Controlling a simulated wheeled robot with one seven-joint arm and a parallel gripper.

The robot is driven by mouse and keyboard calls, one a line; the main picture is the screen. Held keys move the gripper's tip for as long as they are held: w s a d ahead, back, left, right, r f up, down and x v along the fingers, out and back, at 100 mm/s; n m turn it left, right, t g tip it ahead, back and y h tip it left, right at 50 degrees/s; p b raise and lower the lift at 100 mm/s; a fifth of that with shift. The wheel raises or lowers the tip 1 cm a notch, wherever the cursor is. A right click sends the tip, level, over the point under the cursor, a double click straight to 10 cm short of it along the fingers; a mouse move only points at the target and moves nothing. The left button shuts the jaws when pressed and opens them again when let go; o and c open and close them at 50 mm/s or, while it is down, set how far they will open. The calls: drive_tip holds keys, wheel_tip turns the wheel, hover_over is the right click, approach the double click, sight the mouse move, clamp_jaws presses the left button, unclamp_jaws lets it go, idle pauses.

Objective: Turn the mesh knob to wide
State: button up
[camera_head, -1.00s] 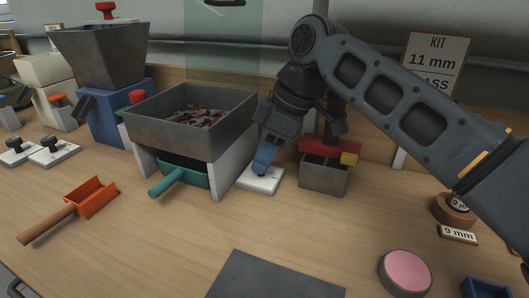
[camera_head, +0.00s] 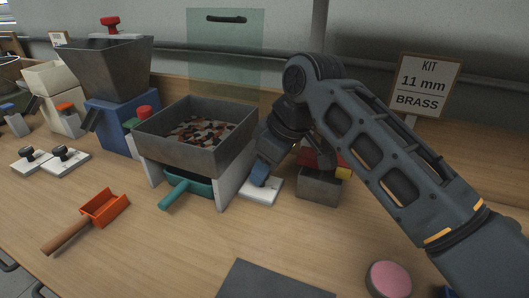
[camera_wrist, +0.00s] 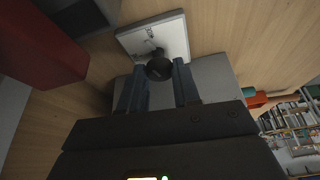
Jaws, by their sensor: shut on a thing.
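A white square plate (camera_head: 264,193) lies on the table just right of the grey hopper tray (camera_head: 196,142). It also shows in the wrist view (camera_wrist: 176,32). A round black knob (camera_wrist: 159,68) with a short dark pointer stands on this plate. My gripper (camera_head: 259,178) reaches down over the plate, its fingers on either side of the knob, shut on it. In the head view my gripper hides the knob. I cannot read any wide or narrow marking on the plate.
A grey box with red and yellow parts (camera_head: 320,187) stands close right of my gripper. The tray's white side wall (camera_head: 233,178) is close on the left. A teal scoop (camera_head: 188,187) sits under the tray. An orange scoop (camera_head: 103,208) lies front left.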

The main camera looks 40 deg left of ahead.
drive_tip(key=shift+s+r+m+t+p, duration=0.2)
drive_tip(key=shift+m+t+p, duration=0.2)
drive_tip(key=shift+m+p, duration=0.7)
drive_tip(key=shift+f+m+p, duration=0.1)
drive_tip(key=shift+m+p, duration=0.3)
drive_tip(key=shift+p, duration=0.25)
drive_tip(key=shift+w+f+t, duration=0.1)
drive_tip(key=shift+t, duration=0.2)
drive_tip(key=o, duration=1)
drive_tip(key=shift+o, duration=0.2)
drive_tip(key=v, duration=0.7)
drive_tip(key=shift+r, duration=0.4)
